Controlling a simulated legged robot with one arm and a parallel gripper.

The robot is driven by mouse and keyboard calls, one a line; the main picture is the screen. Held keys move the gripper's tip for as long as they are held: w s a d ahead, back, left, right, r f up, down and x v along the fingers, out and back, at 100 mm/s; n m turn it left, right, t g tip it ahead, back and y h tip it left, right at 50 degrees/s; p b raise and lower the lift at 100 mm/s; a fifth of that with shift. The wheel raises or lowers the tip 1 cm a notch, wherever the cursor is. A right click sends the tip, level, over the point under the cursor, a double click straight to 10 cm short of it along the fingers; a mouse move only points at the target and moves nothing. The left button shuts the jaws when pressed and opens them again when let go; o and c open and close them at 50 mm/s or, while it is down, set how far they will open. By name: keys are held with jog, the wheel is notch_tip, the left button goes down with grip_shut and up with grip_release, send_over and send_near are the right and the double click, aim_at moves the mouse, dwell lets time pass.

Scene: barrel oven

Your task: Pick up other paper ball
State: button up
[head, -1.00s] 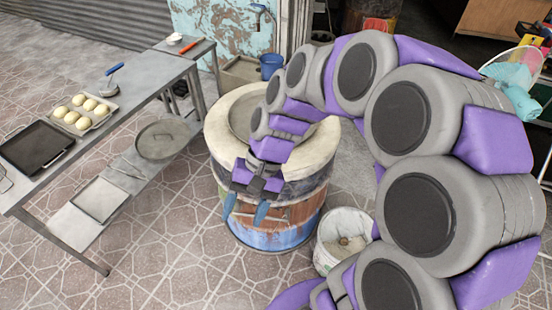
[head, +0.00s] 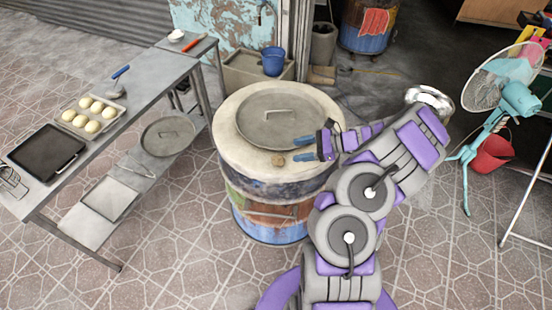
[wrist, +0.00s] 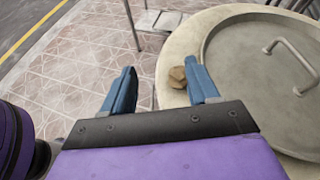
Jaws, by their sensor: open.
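A small crumpled tan paper ball (head: 278,160) lies on the pale rim of the barrel oven (head: 232,118), in front of the round metal lid (head: 270,132). My gripper (head: 298,148) is over the right part of the oven top, open and empty, its blue fingers pointing left. In the wrist view, the ball (wrist: 178,76) appears between the fingertips of my gripper (wrist: 162,82), close to the right finger. The gap beside the left finger is larger. I cannot tell whether the right finger touches the ball.
A metal table (head: 150,82) with buns on a tray (head: 70,126) and a black pan (head: 45,148) stands left. A blue bucket (head: 273,62) is behind the oven. A teal fan (head: 518,98) and red bucket (head: 492,152) are right. The tiled floor in front is clear.

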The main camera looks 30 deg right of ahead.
jog(key=s+d+f+m+t+h, duration=0.1)
jog(key=s+d+f+m, duration=0.1)
jog(key=d+f+m, duration=0.3)
jog(key=n+b, duration=0.2)
jog(key=b, duration=0.1)
send_near(274, 158)
jog(key=x, duration=0.3)
jog(key=f+x, duration=0.1)
jog(key=shift+w+f, duration=0.1)
jog(key=shift+w, duration=0.15)
jog(key=shift+w+a+f, duration=0.15)
jog(key=shift+w+f, duration=0.15)
jog(key=shift+w, duration=0.1)
jog(key=b+x, duration=0.1)
jog(key=x, duration=0.4)
jog(key=shift+a+b, duration=0.25)
jog(key=shift+b, duration=0.1)
jog(key=shift+d, duration=0.4)
jog(key=shift+c, duration=1)
jog(key=c, duration=0.3)
jog(key=shift+a, duration=0.25)
jog(key=shift+c, duration=0.9)
